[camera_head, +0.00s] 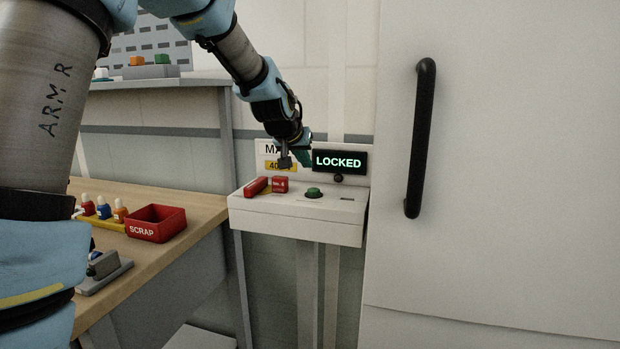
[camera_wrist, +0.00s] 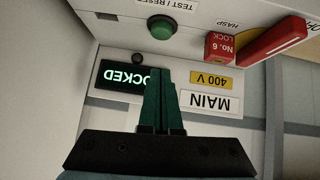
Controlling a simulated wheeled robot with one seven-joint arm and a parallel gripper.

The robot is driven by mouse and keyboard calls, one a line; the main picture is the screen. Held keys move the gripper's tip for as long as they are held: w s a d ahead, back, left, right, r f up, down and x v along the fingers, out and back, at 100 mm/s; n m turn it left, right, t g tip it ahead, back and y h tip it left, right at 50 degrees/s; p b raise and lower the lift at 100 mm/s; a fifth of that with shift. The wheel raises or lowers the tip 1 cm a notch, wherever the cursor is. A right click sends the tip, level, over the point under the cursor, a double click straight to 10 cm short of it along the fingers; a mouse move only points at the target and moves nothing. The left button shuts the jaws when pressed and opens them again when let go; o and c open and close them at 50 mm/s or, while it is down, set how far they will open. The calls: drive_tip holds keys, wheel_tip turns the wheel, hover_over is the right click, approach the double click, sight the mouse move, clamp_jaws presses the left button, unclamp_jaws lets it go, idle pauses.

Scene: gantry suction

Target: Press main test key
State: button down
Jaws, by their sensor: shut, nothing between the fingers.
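The green round test button (camera_head: 313,192) sits in a dark collar on top of the white panel box (camera_head: 296,229). In the wrist view the green button (camera_wrist: 161,27) is beside the label "TEST / RESET". My gripper (camera_head: 306,160) is above and behind the button, near the MAIN sign, apart from the button. In the wrist view my gripper (camera_wrist: 160,76) has its two dark green fingers together and empty. The display (camera_head: 339,161) lights up "LOCKED"; my fingers overlap its edge in the wrist view.
A red switch handle (camera_head: 255,187) and a red No. 6 lock (camera_head: 280,184) sit left of the button. A small dark knob (camera_head: 338,178) is below the display. A red SCRAP bin (camera_head: 156,223) stands on the wooden bench. A cabinet door with a black handle (camera_head: 420,139) is at right.

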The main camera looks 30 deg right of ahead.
sight(314, 192)
drive_tip(key=p+x, duration=0.1)
drive_tip(key=x, duration=0.2)
drive_tip(key=shift+w+d, duration=0.1)
wheel_tip(314, 192, down, 3)
drive_tip(key=shift+d+f+p, duration=0.2)
drive_tip(key=shift+p, duration=0.3)
drive_tip(key=shift+f, duration=0.5)
